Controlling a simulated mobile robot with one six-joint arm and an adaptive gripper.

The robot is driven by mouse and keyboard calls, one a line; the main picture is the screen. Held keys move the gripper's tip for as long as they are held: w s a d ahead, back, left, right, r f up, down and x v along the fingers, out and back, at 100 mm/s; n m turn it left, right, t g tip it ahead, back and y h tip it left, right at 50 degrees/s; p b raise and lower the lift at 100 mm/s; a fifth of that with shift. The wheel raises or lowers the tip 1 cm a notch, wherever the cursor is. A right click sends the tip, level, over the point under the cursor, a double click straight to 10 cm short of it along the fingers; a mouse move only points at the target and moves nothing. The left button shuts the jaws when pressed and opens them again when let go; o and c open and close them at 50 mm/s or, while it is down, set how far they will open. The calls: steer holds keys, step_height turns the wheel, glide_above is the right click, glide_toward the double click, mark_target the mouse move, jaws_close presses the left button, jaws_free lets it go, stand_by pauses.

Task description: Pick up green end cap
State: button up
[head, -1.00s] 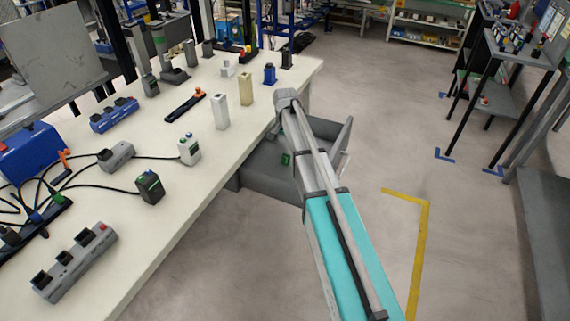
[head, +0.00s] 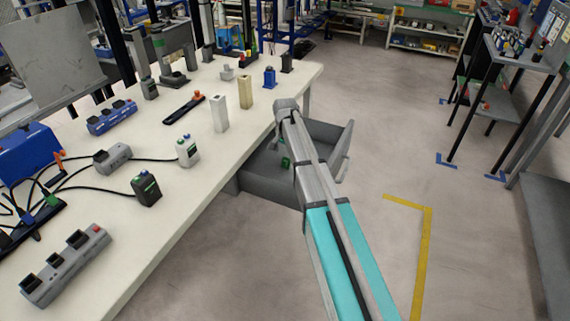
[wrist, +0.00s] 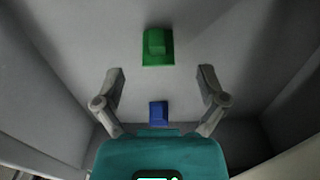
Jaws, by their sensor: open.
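The green end cap (wrist: 158,47) lies on the floor of a grey open drawer or bin, ahead of my gripper in the wrist view. It also shows in the head view (head: 285,162), small, beside my arm. My gripper (wrist: 160,78) is open and empty, its two fingers spread wide. The green cap lies beyond the fingertips, roughly centred between them and not touched. A blue piece (wrist: 158,114) lies on the same floor, between the fingers and close to the gripper's body.
The grey drawer (head: 262,187) has walls on both sides of my gripper. A white table (head: 185,215) stands left of it, with power strips, cables and small blocks on it. Open floor lies to the right, and a shelf stand (head: 520,62) is at the far right.

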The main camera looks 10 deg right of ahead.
mark_target(286, 160)
steer(key=shift+d+f+b, duration=0.1)
steer(key=shift+f+b, duration=2.4)
steer(key=shift+f, duration=0.05)
steer(key=c, duration=1)
